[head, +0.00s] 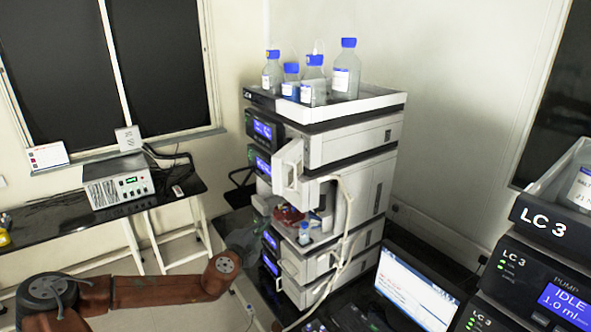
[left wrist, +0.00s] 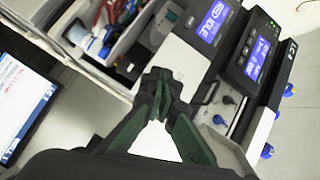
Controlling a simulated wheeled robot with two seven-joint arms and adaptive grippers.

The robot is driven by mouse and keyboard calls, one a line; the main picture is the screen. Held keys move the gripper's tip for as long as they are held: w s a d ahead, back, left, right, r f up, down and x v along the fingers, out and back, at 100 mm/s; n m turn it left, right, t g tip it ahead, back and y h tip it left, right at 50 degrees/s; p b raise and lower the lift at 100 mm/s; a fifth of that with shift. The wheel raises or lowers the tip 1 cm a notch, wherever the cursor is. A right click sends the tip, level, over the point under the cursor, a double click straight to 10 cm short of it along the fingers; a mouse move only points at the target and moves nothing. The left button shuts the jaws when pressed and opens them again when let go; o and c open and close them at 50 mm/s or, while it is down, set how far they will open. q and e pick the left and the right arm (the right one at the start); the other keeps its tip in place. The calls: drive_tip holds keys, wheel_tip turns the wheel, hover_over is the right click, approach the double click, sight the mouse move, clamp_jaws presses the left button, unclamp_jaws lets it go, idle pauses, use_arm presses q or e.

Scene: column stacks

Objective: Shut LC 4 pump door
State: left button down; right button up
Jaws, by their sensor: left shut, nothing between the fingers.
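A tall instrument stack (head: 350,150) stands in the middle of the head view; I cannot read its label. A white door panel (head: 291,172) stands out open from the front of its upper part. My left gripper (head: 246,238) is in front of the stack, below and left of that panel, partly blurred against the dark bench. In the left wrist view my left gripper (left wrist: 163,78) has its dark green fingers together and empty, close to the module fronts. My right gripper is out of view.
Several blue-capped bottles (head: 345,72) stand in a tray (head: 370,100) on top. An open compartment (left wrist: 120,52) holds tubing and small vessels. A pale hose (head: 345,220) hangs along the stack.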

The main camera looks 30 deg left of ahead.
use_arm(q)
drive_tip(key=s+d+r+m+h+p, duration=0.1)
drive_tip(key=s+d+r+m, duration=0.1)
drive_tip(key=d+r, duration=0.3)
drive_tip(key=s+d+r+m+t+h+p, duration=0.1)
drive_tip(key=s+d+r+m, duration=0.1)
drive_tip(key=s+d+r, duration=0.2)
drive_tip(key=s+d+r+m+h+p, duration=0.1)
drive_tip(key=s+d+r, duration=0.3)
drive_tip(key=d+r, duration=0.4)
wheel_tip(320, 180, up, 3)
drive_tip(key=shift+r+m+t+h+p, duration=0.1)
drive_tip(key=shift+m+t+h+p, duration=0.3)
drive_tip(key=shift+m, duration=0.2)
